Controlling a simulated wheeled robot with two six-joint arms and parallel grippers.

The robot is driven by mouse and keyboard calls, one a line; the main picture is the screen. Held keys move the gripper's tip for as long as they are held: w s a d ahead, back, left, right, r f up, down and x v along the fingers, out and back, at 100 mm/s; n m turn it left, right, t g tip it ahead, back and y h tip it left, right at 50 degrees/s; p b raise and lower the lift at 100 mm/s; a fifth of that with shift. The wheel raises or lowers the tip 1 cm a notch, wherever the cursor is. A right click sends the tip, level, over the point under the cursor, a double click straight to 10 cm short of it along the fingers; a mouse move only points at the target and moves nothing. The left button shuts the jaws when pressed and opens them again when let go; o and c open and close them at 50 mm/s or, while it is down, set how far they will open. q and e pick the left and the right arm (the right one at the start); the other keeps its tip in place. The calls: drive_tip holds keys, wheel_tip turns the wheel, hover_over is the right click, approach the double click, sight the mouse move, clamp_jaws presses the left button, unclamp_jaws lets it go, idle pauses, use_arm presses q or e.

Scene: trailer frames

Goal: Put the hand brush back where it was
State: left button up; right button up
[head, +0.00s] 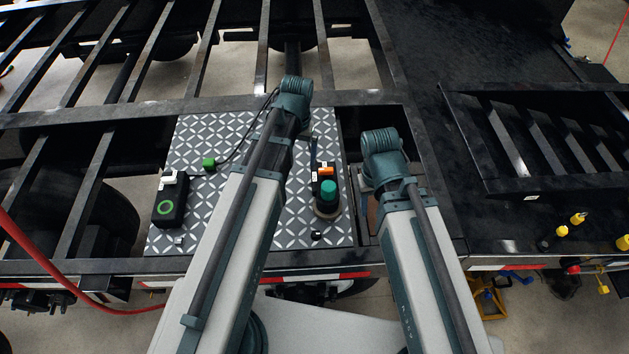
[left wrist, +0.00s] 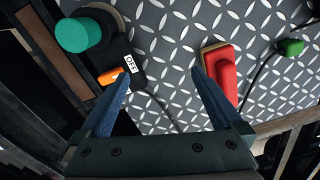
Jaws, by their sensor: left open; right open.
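A red object with a tan edge (left wrist: 222,75), which looks like the hand brush, lies on the patterned metal plate (left wrist: 175,30) in the left wrist view. In the head view my left arm seems to hide it. My left gripper (left wrist: 160,75) is open and empty above the plate. Its right finger overlaps the near left side of the red object in the picture; I cannot tell whether they touch. In the head view only a blue finger (head: 313,152) shows past my left arm. My right gripper is hidden below my right wrist.
A power tool with a green knob and orange switch (head: 327,190) stands on the plate; it also shows in the left wrist view (left wrist: 80,34). A black box with a green ring (head: 169,206) and a green plug (head: 209,164) on a cable lie left. Dark frame beams (head: 120,117) surround the plate.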

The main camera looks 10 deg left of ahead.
use_arm(q)
drive_tip(key=s+d+m, duration=0.3)
drive_tip(key=s+d, duration=0.7)
drive_tip(key=s, duration=0.2)
drive_tip(key=shift+s+d+m+y, duration=0.25)
drive_tip(key=shift+s+m+y, duration=0.05)
wheel_tip(320, 180, down, 4)
drive_tip(key=b, duration=0.4)
drive_tip(key=shift+f, duration=0.15)
idle(1.2)
